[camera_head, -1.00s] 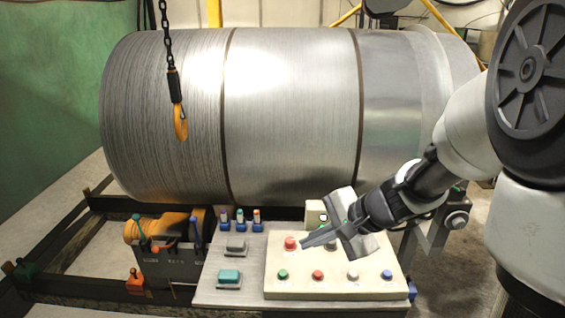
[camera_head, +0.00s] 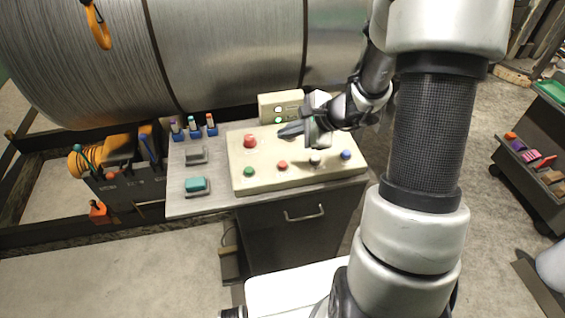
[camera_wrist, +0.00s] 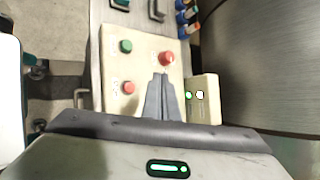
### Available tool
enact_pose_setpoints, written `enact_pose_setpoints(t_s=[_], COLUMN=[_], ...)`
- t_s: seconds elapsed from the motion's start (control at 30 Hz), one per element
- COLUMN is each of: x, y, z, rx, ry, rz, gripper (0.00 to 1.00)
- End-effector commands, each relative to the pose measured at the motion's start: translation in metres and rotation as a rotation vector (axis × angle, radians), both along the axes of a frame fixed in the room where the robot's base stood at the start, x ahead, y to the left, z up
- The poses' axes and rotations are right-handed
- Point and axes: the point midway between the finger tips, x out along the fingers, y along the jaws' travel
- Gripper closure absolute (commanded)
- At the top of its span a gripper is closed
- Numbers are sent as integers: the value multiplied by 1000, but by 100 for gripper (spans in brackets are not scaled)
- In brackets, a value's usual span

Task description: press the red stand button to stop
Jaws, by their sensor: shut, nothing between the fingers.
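A large red button (camera_head: 250,141) stands on the left of the cream control panel (camera_head: 240,182). A smaller red button (camera_head: 282,165) is in the front row. In the wrist view the large red button (camera_wrist: 166,58) is just beyond the fingertips, slightly right, and the smaller one (camera_wrist: 128,87) is left of them. My gripper (camera_head: 281,134) is shut and empty, pointing left over the panel, right of the large red button and apart from it in the picture. Its fingers also show in the wrist view (camera_wrist: 160,78). Its height above the panel is hard to tell.
A green button (camera_head: 249,172), a white button (camera_head: 315,159) and a blue button (camera_head: 345,155) share the front row. A small box with lit lamps (camera_head: 279,103) stands behind. A large metal drum (camera_head: 220,50) fills the back. A hook (camera_head: 98,30) hangs upper left.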

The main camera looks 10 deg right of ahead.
Motion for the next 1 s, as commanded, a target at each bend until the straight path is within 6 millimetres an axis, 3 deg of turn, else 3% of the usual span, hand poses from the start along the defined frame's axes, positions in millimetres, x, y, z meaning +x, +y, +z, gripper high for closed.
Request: enact_pose_setpoints(t_s=[0.27, 0.6, 1.0], x=[0, 0, 0], y=[0, 0, 0], z=[-28, -77, -86], rx=[1, 0, 0], ry=[2, -1, 0], rz=[1, 1, 0], gripper=[100, 100, 100])
